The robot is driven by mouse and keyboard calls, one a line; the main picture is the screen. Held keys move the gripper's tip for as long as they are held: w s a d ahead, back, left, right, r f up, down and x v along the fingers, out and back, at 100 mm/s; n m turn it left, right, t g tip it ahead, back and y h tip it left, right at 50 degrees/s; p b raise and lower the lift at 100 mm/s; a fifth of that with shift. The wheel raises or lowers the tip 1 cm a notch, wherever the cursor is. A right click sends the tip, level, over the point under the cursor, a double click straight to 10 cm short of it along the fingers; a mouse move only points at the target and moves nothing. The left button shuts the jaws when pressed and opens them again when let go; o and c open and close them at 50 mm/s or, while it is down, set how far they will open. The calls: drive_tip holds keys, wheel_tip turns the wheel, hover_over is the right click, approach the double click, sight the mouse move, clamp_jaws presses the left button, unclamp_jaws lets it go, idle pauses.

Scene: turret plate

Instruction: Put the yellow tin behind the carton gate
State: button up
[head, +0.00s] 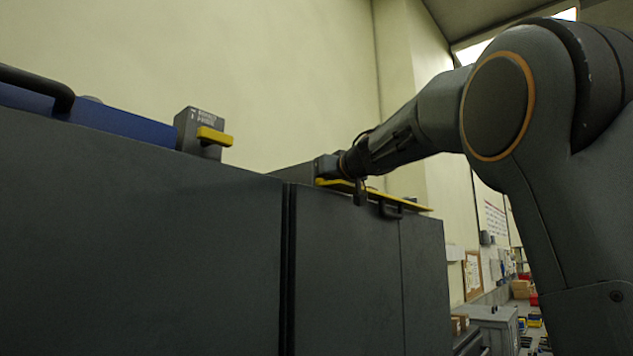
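My gripper (358,190) is at the end of my arm, low over the far right part of a dark cabinet top. It is small and dark here, and its fingers cannot be told apart. A flat yellow strip (405,201) runs along the top edge beside and below it; whether they touch is unclear. I cannot make out a yellow tin or a carton gate. The low camera angle hides most of the surface behind the cabinet's front edge.
The dark cabinet (140,240) fills the left and middle. A blue case (115,122) with a black handle and a grey block (200,133) with a yellow bar stand on its top at left. A pale wall rises behind. Shelves and boxes are far right.

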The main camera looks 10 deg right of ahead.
drive_tip(key=shift+s, duration=0.2)
drive_tip(key=o, duration=1.5)
drive_tip(key=shift+w+d+f, duration=0.1)
drive_tip(key=shift+r, duration=0.2)
drive_tip(key=b+v, duration=0.3)
drive_tip(key=v, duration=0.9)
